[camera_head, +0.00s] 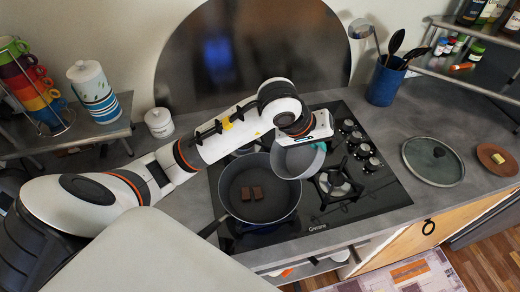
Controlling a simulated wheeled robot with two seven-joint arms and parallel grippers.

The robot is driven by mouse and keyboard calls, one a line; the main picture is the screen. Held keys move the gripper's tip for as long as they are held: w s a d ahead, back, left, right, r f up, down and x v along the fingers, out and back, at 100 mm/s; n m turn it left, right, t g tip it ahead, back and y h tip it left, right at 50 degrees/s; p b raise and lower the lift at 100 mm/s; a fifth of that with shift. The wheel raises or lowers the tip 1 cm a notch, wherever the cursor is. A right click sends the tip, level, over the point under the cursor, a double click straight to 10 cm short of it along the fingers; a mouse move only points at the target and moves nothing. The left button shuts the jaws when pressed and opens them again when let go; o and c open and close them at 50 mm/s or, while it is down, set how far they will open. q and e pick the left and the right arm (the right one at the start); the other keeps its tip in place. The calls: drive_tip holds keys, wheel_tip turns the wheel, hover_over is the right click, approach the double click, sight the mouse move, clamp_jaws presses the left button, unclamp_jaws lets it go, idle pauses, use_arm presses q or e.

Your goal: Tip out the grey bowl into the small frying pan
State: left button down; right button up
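The small frying pan (286,212) is dark and sits on the left side of the black hob, its handle pointing to the lower left. My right gripper is not in view.
The hob (375,195) has a bare burner grate (338,185) and knobs to the right. A glass lid (433,162) and a brown round board (497,159) lie farther right. A blue utensil holder (384,84) stands behind. Mugs and a jar are at the left.

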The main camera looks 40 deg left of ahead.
use_arm(q)
drive_tip(key=w+d+f+g+y+b, duration=0.5)
drive_tip(key=w+d+f+g+y, duration=0.1)
drive_tip(key=f, duration=0.3)
drive_tip(key=shift+w+d+f+g+b, duration=0.15)
drive_tip(key=shift+w+f+g+b, duration=0.15)
drive_tip(key=shift+w+g, duration=0.35)
drive_tip(key=shift+w, duration=0.1)
idle(1.4)
